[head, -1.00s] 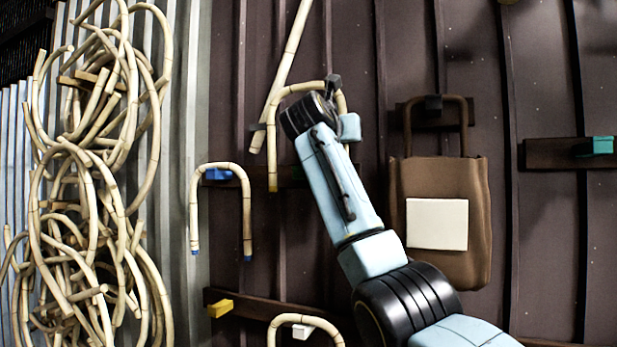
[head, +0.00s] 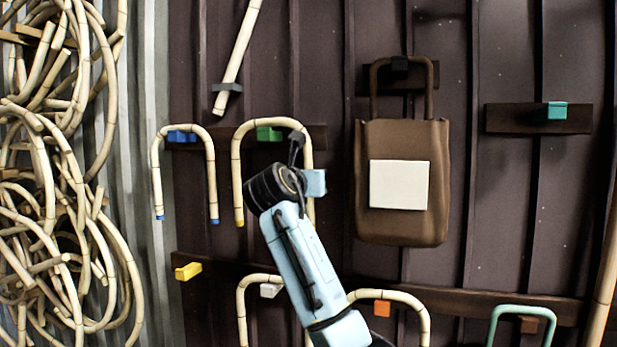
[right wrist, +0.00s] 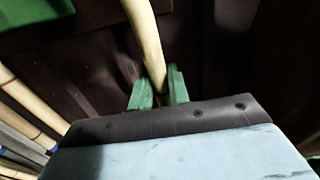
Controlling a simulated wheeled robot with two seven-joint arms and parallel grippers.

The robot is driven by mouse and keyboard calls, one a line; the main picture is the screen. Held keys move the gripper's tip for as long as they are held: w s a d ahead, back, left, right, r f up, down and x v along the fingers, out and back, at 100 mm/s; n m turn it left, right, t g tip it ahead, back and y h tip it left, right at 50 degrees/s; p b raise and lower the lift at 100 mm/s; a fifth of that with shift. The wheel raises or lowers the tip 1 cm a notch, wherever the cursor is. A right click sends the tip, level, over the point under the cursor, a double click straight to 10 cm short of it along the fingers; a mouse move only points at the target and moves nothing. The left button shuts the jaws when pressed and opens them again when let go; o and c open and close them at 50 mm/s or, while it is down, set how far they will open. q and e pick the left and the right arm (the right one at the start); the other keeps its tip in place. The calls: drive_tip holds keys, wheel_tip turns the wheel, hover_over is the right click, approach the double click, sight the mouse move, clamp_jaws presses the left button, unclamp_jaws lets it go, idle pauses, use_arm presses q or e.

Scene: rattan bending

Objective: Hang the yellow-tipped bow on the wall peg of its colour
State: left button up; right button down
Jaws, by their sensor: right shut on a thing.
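The yellow-tipped bow (head: 237,172) is an upside-down U of pale cane. Its left leg ends in a yellow tip, and its right leg is partly hidden behind my arm. My right gripper (head: 300,150) is shut on that right leg; in the right wrist view its green fingers (right wrist: 158,90) stand either side of the cane (right wrist: 147,45). The arch is just above the green peg (head: 268,134) in the head view; I cannot tell whether it touches it. The yellow peg (head: 187,271) is bare, lower left. My left gripper is not in view.
A blue-tipped bow (head: 156,170) hangs at the blue peg (head: 182,137), close on the left. Bows hang near the white peg (head: 270,290) and orange peg (head: 382,308). A brown bag (head: 400,225) hangs right. Tangled cane (head: 60,150) fills the left.

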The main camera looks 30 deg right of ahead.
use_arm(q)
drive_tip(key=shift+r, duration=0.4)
use_arm(e)
drive_tip(key=shift+s+f, duration=0.1)
drive_tip(key=shift+f, duration=0.1)
drive_tip(key=shift+f, duration=0.2)
drive_tip(key=c, duration=1.3)
unclamp_jaws()
use_arm(q)
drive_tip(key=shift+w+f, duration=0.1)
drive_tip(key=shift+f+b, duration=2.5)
drive_tip(key=shift+b, duration=0.05)
use_arm(e)
drive_tip(key=shift+v, duration=6.7)
